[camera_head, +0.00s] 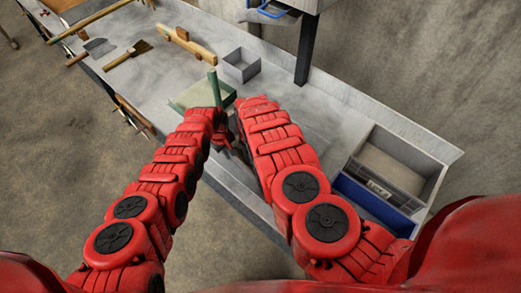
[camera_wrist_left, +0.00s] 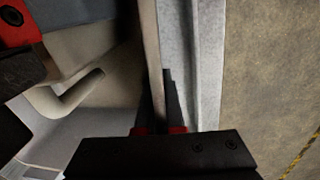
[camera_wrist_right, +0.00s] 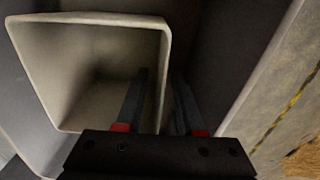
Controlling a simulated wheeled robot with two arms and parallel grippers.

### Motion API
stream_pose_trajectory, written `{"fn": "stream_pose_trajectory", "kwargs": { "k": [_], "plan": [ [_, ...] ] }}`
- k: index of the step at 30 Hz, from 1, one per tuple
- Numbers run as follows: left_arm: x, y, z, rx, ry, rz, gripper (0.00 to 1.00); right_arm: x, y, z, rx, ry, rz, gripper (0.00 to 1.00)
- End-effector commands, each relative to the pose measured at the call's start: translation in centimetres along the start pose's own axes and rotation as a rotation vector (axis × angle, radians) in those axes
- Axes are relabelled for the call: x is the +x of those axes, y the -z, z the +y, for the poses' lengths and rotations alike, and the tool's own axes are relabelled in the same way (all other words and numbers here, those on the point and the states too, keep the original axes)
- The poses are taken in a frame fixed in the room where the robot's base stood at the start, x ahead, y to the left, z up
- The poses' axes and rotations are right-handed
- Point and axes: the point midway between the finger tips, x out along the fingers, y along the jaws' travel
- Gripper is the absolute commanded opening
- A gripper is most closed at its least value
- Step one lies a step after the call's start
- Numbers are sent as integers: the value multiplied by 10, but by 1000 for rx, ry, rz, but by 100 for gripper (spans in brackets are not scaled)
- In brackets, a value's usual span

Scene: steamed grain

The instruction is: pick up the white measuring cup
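The white measuring cup (camera_wrist_right: 95,20) fills the left of the right wrist view, with its squarish mouth towards the camera. One finger of my right gripper (camera_wrist_right: 158,105) is over the cup's mouth and the other is outside its wall. The fingers are apart, with the wall between them. A pale curved handle (camera_wrist_left: 70,98) shows in the left wrist view. My left gripper (camera_wrist_left: 160,100) has its fingers close together around a thin pale bar (camera_wrist_left: 150,45). In the head view my left gripper (camera_head: 222,140) is partly visible; my arms hide the cup and right gripper.
A grey and blue crate (camera_head: 385,165) is at the right. Wooden tools (camera_head: 128,54) lie at the left on the grey bench (camera_head: 165,75).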

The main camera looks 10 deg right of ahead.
Motion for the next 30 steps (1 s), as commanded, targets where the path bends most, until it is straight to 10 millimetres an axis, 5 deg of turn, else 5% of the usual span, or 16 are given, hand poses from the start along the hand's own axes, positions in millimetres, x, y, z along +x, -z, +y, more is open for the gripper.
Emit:
{"fn": "stream_pose_trajectory", "kwargs": {
  "k": [6,30],
  "plan": [
    [0,0,0,0,0,0,0,0,0,0,0,0,0,0],
    [0,0,0,0,0,0,0,0,0,0,0,-1,-1,0]
  ]
}}
